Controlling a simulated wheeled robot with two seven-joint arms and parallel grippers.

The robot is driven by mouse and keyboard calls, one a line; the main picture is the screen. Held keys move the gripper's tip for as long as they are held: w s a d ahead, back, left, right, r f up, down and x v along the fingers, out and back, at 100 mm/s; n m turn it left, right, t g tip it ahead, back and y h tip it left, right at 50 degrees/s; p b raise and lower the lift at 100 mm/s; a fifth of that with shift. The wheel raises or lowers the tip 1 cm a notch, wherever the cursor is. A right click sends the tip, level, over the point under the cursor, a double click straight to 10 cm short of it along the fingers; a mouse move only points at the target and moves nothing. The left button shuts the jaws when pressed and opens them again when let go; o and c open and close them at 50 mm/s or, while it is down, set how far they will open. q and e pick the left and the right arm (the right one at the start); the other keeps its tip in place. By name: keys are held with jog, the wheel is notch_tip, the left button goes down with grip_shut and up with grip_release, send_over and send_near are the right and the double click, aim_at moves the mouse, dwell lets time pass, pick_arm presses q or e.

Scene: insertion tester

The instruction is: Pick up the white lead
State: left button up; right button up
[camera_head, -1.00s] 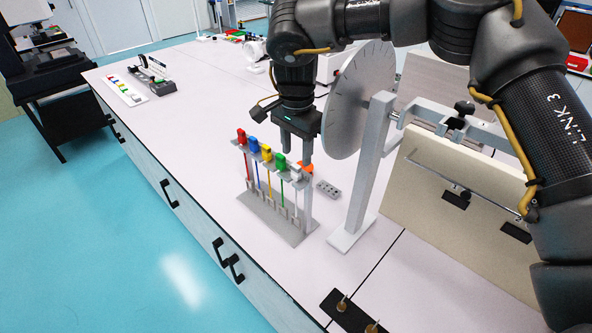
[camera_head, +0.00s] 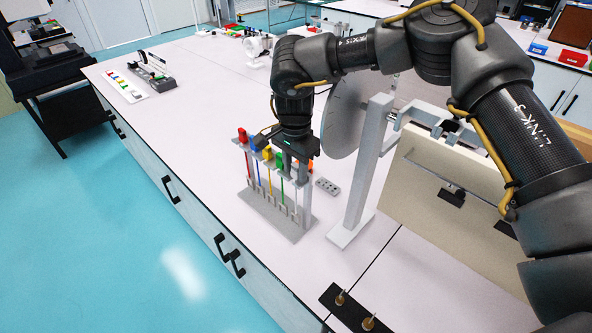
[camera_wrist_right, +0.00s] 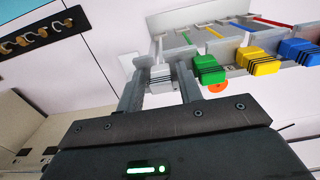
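The white lead's plug (camera_wrist_right: 160,77) is between the two fingers of my right gripper (camera_head: 294,172) in the wrist view, with the fingers on either side and no clear grip on it. In the head view the gripper mostly hides this plug at the near right end of the rack (camera_head: 262,216). My right gripper is low over that end, pointing down, with its fingers apart. Red (camera_head: 242,135), blue (camera_head: 255,144), yellow (camera_head: 267,153) and green (camera_head: 279,160) leads hang in the same rack; the green plug (camera_wrist_right: 208,67) is just beside one finger. My left gripper is not in view.
A grey post stand (camera_head: 368,165) with a large disc (camera_head: 342,118) stands right of the rack. A small grey block with holes (camera_head: 327,187) and an orange piece lie close by. A black strip with brass pegs (camera_head: 352,310) is at the front.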

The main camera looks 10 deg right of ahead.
jog(key=c, duration=0.6)
jog(key=shift+r, duration=0.15)
jog(key=shift+r+b, duration=0.25)
jog(key=shift+b, duration=0.1)
notch_tip(320, 180, up, 2)
jog(key=shift+w+r+b, duration=0.1)
jog(key=shift+b, duration=0.5)
jog(key=s+a+b, duration=0.5)
jog(key=s+a, duration=0.5)
jog(key=a, duration=0.5)
jog(key=shift+r+b, duration=0.25)
jog(key=shift+b, duration=0.1)
